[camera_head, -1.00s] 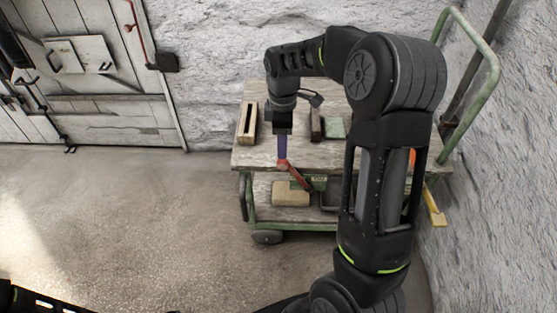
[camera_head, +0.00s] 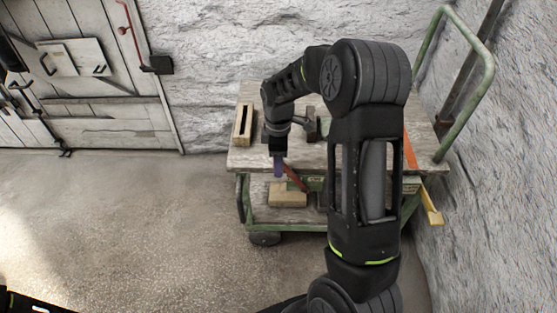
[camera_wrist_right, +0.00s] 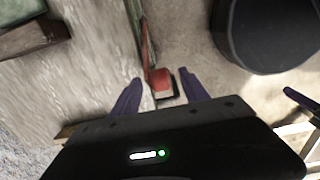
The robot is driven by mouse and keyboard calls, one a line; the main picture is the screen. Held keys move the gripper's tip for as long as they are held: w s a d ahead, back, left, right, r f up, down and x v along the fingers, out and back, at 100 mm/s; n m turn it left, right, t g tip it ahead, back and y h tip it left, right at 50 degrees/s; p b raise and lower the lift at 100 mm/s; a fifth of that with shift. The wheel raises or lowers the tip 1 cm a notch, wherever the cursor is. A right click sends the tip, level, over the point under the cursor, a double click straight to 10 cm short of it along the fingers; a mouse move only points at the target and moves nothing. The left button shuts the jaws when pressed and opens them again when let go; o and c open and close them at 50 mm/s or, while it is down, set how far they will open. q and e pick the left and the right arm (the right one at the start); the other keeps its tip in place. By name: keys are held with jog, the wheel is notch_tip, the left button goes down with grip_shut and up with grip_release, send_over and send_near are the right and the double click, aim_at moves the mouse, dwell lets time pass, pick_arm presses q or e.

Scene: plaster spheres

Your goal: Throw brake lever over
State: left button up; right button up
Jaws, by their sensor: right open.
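The brake lever (camera_head: 294,177) is a thin red bar at the front edge of the green cart, slanting down to the right from the cart top. In the right wrist view, its red end (camera_wrist_right: 158,78) shows between the fingers, near their tips. My right gripper (camera_head: 279,173) hangs at the cart's front edge, just left of the lever. Its purple fingers (camera_wrist_right: 160,84) are open, and I see no grip on the lever.
The cart top (camera_head: 247,158) carries a wooden block with a slot (camera_head: 243,124). A pale block (camera_head: 287,194) lies on the lower shelf. A yellow handle (camera_head: 433,207) sticks out at the cart's right. Rough wall stands behind and right; open floor (camera_head: 150,220) lies left.

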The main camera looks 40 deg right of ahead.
jog(key=shift+s+f, duration=0.1)
grip_shut()
dwell(0.5)
jog(key=shift+a+f, duration=0.1)
jog(key=shift+a, duration=0.05)
dwell(0.8)
